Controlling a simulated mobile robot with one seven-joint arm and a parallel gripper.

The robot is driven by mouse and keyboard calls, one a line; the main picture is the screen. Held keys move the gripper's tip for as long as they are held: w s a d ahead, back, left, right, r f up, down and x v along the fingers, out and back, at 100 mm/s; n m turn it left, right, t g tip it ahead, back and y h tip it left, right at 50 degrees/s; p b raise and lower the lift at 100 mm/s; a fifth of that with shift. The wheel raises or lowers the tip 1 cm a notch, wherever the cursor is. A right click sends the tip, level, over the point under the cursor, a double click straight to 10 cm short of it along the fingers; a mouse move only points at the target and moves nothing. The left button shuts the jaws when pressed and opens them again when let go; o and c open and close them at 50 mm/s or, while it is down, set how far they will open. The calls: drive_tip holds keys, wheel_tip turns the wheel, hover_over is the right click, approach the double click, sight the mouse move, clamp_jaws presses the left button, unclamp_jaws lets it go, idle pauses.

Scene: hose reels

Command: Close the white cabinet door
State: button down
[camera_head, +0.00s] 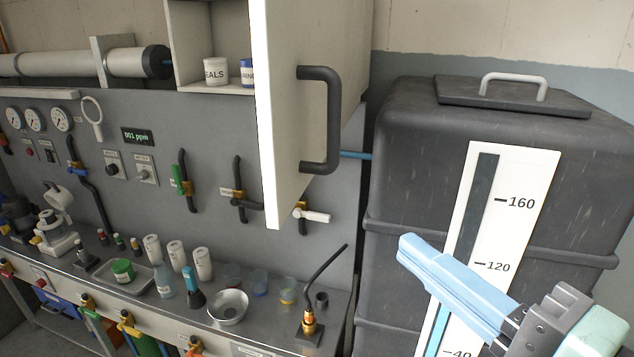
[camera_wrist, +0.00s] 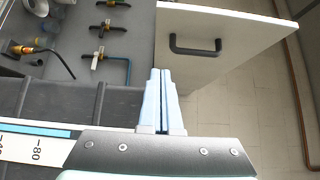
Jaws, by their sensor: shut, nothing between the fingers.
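The white cabinet door (camera_head: 283,150) stands open in the head view, swung out towards me from the wall cabinet (camera_head: 185,45). It has a dark bar handle (camera_head: 333,120). In the wrist view the door (camera_wrist: 265,27) fills the upper right, with its handle (camera_wrist: 195,51) at its lower left. My gripper (camera_head: 404,244) has light blue fingers and is shut and empty. In the head view it is at the lower right, below and to the right of the door.
A dark tank (camera_head: 400,140) with a lid handle and white level gauge (camera_head: 530,185) stands behind my gripper. A workbench (camera_head: 265,325) holds cups, bottles and a bowl (camera_head: 228,306). Bare floor (camera_wrist: 240,120) shows right of the fingers.

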drive_tip(key=p, duration=0.3)
approach(301, 187)
drive_tip(key=w+d, duration=0.1)
drive_tip(key=w, duration=0.2)
drive_tip(key=w+a, duration=0.1)
drive_tip(key=a+p, duration=0.1)
drive_tip(key=a, duration=0.1)
drive_tip(key=shift+w+r+p, duration=0.15)
drive_tip(key=shift+w+p, duration=0.15)
drive_tip(key=shift+w, duration=0.1)
drive_tip(key=shift+w+a, duration=0.1)
drive_tip(key=shift+a, duration=0.3)
drive_tip(key=shift+a, duration=0.1)
